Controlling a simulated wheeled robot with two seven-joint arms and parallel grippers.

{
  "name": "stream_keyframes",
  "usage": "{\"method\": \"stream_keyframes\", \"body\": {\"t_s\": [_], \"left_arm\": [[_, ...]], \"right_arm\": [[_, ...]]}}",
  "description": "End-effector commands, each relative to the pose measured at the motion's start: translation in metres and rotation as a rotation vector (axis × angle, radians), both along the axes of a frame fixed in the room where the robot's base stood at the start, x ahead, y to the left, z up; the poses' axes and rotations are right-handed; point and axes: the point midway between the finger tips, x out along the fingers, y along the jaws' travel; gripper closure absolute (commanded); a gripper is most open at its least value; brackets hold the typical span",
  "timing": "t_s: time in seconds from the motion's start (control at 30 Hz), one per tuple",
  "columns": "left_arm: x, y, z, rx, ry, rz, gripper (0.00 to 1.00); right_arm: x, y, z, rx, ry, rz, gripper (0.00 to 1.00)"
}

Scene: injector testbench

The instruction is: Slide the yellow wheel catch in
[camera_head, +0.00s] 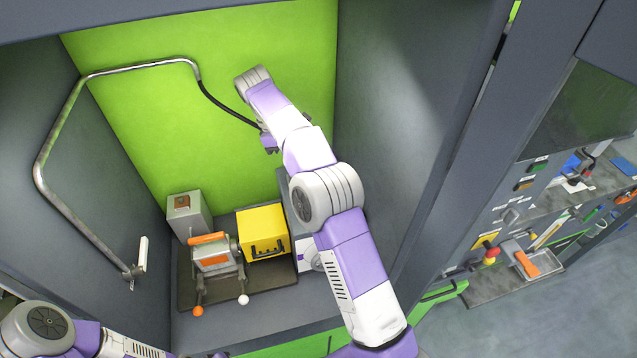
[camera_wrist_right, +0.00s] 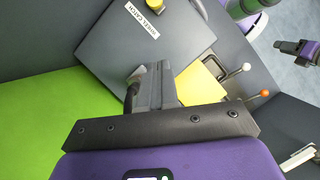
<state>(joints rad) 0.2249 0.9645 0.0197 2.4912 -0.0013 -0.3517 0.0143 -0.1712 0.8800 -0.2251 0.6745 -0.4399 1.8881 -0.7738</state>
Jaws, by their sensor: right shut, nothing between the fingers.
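The yellow wheel catch (camera_wrist_right: 183,4) shows at the top edge of the right wrist view, partly cut off. It is a short round yellow knob on a grey panel (camera_wrist_right: 150,45) with a white label reading "WHEEL CATCH" (camera_wrist_right: 142,20). My right gripper (camera_wrist_right: 150,85) is shut and empty, over the panel's lower edge and apart from the knob. In the head view the right gripper (camera_head: 269,145) is by the green back wall, and my right arm hides the catch. My left arm is at the bottom left; its gripper (camera_wrist_right: 292,46) shows small in the wrist view, its jaws unclear.
A yellow box (camera_head: 262,232) and an orange-handled clamp (camera_head: 210,255) stand on a dark base (camera_head: 235,292) left of my right arm. A bent metal pipe (camera_head: 65,115) with a black hose (camera_head: 228,109) runs along the left and back. Grey walls enclose the bay.

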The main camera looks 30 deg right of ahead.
Motion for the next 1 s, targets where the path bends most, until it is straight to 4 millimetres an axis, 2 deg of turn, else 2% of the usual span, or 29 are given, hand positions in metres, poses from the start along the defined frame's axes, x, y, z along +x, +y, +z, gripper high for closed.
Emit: {"method": "stream_keyframes", "body": {"t_s": [0.17, 0.33, 0.67, 0.9, 1.0], "left_arm": [[0.000, 0.000, -0.001, 0.000, 0.000, 0.000, 0.57], [0.000, 0.000, -0.007, 0.000, -0.001, 0.000, 0.57], [0.000, 0.000, -0.023, 0.000, -0.001, 0.000, 0.57], [0.000, 0.000, -0.028, 0.000, -0.001, 0.000, 0.57], [0.000, 0.000, -0.026, 0.000, -0.001, 0.000, 0.57]], "right_arm": [[0.000, 0.000, -0.001, 0.000, 0.000, 0.000, 1.00], [-0.003, -0.003, -0.011, 0.000, 0.001, 0.000, 1.00], [-0.017, -0.015, -0.056, -0.001, 0.003, -0.001, 1.00], [-0.029, -0.026, -0.095, 0.000, 0.004, -0.001, 1.00], [-0.039, -0.036, -0.092, 0.001, -0.001, -0.002, 1.00]]}}
